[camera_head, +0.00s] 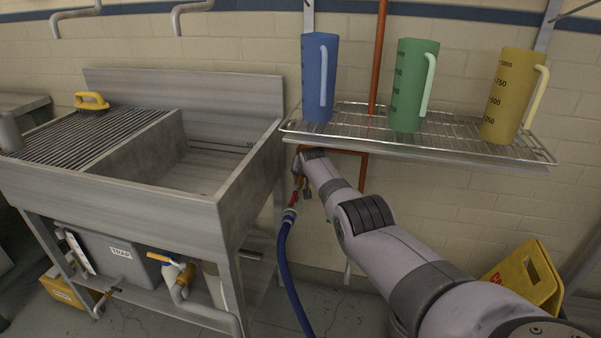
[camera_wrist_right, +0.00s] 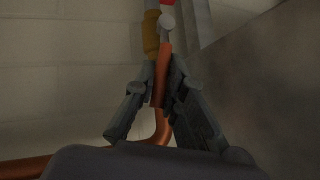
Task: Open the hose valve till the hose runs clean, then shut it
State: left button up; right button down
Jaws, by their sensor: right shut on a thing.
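The blue hose (camera_head: 284,255) hangs from a red and brass fitting (camera_head: 294,196) beside the sink's right side and runs out of the bottom of the head view. Its outlet is not in view, so its flow cannot be seen. My right arm reaches in from the lower right, and my right gripper (camera_head: 304,187) is at the hose valve, mostly covering it. In the right wrist view, the right gripper (camera_wrist_right: 160,100) is shut around a copper-coloured part at the valve, below a brass fitting (camera_wrist_right: 151,33). The valve's setting cannot be told. My left gripper is not in view.
A steel sink (camera_head: 235,180) stands to the left. Above my arm, a wire shelf (camera_head: 455,135) holds a blue jug (camera_head: 315,75), a green jug (camera_head: 405,90) and a yellow jug (camera_head: 503,95). A yellow sign (camera_head: 528,275) stands at lower right.

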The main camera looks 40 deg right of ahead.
jog(key=shift+s+f, duration=0.1)
jog(key=shift+f, duration=0.15)
jog(key=c, duration=1.6)
grip_release()
jog(key=shift+r, duration=0.1)
jog(key=shift+c, duration=0.2)
jog(key=shift+r, duration=0.15)
jog(key=s+a, duration=0.5)
jog(key=s, duration=0.6)
jog(key=shift+s+r, duration=0.25)
jog(key=shift+s, duration=0.1)
jog(key=shift+a, duration=0.15)
jog(key=shift+c, duration=0.4)
